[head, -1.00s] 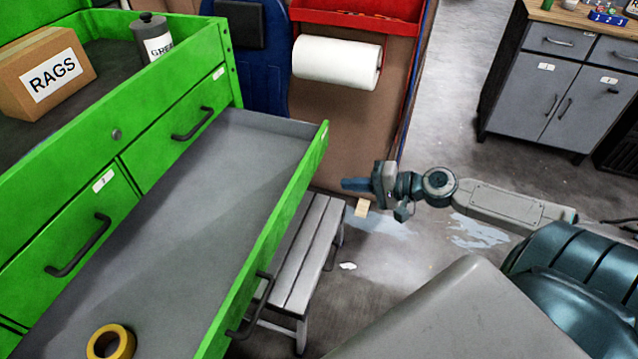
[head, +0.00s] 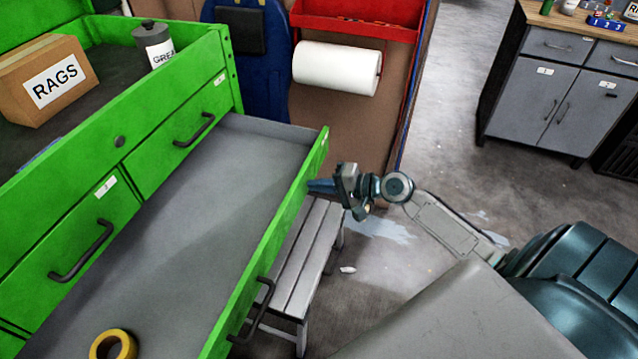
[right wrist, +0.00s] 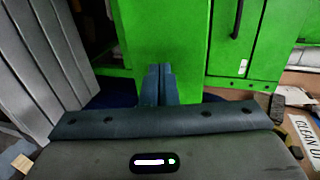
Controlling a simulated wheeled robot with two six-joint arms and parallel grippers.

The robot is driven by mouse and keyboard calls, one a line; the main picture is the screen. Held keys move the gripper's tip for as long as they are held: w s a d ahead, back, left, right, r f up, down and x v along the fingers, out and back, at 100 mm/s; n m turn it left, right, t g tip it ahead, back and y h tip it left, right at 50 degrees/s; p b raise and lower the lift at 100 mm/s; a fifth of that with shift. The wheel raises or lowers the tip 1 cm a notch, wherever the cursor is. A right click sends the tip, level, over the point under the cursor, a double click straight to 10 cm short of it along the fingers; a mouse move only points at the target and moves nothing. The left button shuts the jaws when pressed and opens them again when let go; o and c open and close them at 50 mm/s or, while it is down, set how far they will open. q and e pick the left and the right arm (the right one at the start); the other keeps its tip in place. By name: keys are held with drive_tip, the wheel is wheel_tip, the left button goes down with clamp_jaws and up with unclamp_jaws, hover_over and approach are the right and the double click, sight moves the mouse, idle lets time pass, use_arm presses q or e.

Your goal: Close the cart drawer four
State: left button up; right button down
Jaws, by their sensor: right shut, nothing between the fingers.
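A wide drawer (head: 215,185) of the green cart (head: 170,105) stands pulled out, with a grey inside and a green front (head: 285,215). Its dark handle (head: 253,312) is on the outer face. The label near the front's far end is too small to read. My right gripper (head: 318,186) is shut and empty, its fingertips at the outer face of the drawer front near the far end. I cannot tell whether they touch it. In the right wrist view the shut fingers (right wrist: 159,80) point at a green panel (right wrist: 165,35). My left gripper is out of view.
A yellow tape roll (head: 113,347) lies in the drawer. A grey step stool (head: 305,270) stands beside the drawer front, under the gripper. A RAGS box (head: 45,80) and a grey canister (head: 153,43) are on the cart top. Open floor (head: 430,150) lies to the right.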

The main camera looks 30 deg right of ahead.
drive_tip(key=shift+w, duration=0.1)
idle(0.3)
